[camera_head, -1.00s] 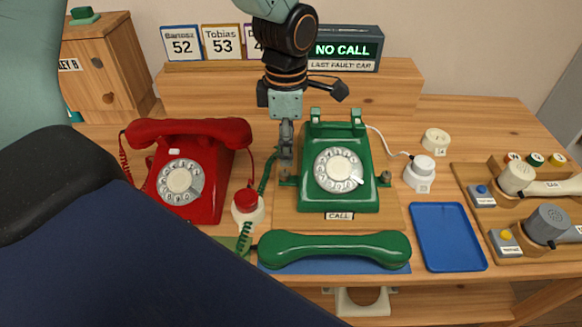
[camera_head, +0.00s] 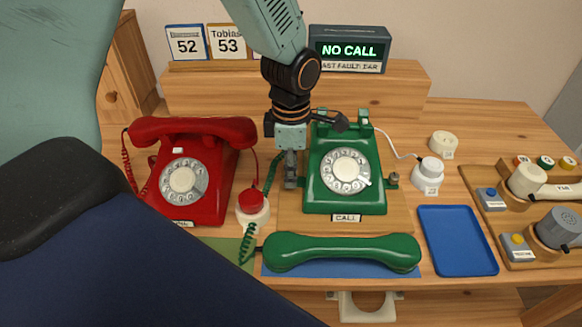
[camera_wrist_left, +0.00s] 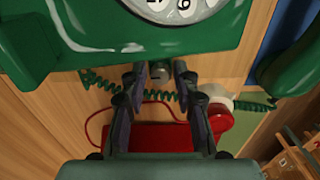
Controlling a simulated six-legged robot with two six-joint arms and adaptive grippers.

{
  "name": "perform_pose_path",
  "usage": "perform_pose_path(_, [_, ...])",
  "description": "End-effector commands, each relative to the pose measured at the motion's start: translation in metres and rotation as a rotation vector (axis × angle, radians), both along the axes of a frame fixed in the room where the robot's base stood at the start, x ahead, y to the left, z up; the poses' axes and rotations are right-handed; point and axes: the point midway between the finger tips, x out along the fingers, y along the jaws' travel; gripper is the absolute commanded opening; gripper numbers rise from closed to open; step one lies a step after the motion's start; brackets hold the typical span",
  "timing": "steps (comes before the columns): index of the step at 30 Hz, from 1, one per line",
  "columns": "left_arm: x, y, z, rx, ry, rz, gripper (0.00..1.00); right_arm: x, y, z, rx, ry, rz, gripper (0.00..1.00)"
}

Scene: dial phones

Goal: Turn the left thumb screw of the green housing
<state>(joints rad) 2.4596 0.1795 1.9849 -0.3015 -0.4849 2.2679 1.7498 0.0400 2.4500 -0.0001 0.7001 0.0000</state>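The green housing (camera_head: 345,196) is a dial telephone body on a wooden board, with its dial facing up. Its right thumb screw (camera_head: 392,180) is a small grey knob on its side. My left gripper (camera_head: 291,182) points down at the housing's left side and covers the left thumb screw in the head view. In the left wrist view the left thumb screw (camera_wrist_left: 160,71) shows between the two fingertips of my left gripper (camera_wrist_left: 159,72). The fingers are apart, with a visible gap on either side of the screw. My right gripper is not in view.
A red phone (camera_head: 188,190) and a white-based red button (camera_head: 252,205) stand to the left. The green handset (camera_head: 342,254) lies in front. A blue tray (camera_head: 457,240) is empty at the right. A white knob device (camera_head: 428,176) stands right of the housing.

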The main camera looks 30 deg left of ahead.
Motion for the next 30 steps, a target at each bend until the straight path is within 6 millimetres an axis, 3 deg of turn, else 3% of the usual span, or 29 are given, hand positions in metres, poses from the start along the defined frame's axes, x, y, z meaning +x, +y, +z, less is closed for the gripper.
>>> perform_pose_path(9, [0.0, 0.0, 0.0, -0.001, 0.001, 0.0, 0.0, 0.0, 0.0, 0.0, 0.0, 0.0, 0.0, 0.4])
perform_pose_path(20, [-0.001, 0.0, 0.001, 0.0, 0.002, -0.025, 0.0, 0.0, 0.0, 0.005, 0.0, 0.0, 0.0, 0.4])
perform_pose_path(30, [-0.002, 0.0, 0.003, 0.0, 0.005, -0.22, 0.0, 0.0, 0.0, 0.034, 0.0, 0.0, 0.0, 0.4])
